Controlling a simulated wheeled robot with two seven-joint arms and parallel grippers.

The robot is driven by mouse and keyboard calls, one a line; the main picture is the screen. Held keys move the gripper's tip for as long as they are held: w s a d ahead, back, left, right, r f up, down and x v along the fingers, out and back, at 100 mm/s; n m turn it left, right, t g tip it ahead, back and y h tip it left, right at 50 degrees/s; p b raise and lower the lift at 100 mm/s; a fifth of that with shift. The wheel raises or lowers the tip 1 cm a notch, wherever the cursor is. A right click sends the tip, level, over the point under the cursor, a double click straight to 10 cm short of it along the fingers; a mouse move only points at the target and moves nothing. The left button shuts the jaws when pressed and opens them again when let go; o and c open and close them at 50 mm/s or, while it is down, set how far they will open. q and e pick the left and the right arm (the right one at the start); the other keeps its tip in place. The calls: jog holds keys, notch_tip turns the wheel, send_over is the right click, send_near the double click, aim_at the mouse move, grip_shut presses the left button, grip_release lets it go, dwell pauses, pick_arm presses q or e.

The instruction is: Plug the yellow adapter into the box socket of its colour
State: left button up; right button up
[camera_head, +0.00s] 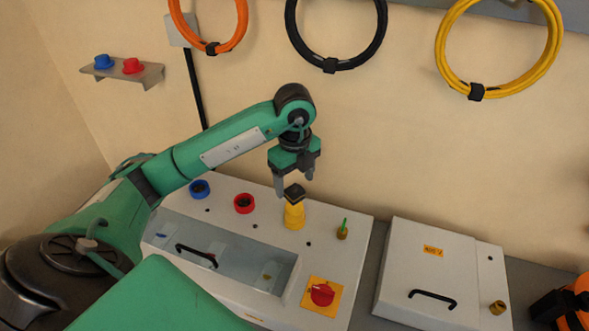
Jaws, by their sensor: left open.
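The yellow adapter (294,216), with a dark square top, stands upright on the white box (345,230). It is in line with the blue socket (200,189) and the red socket (244,203). The yellow socket itself cannot be made out under it, and I cannot tell how deep the adapter sits. My left gripper (294,182) is open, pointing down, with its fingertips about the adapter's dark top. I see no grip on it. My right gripper is out of view.
A shelf (150,76) holds a blue adapter (104,62) and a red adapter (132,66). A brass fitting with a green pin (343,230) stands right of the yellow adapter. A red knob (322,294) is in front. A second white box (430,265) stands right.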

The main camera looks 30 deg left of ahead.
pick_arm(q)
jog(key=shift+r, duration=2.4)
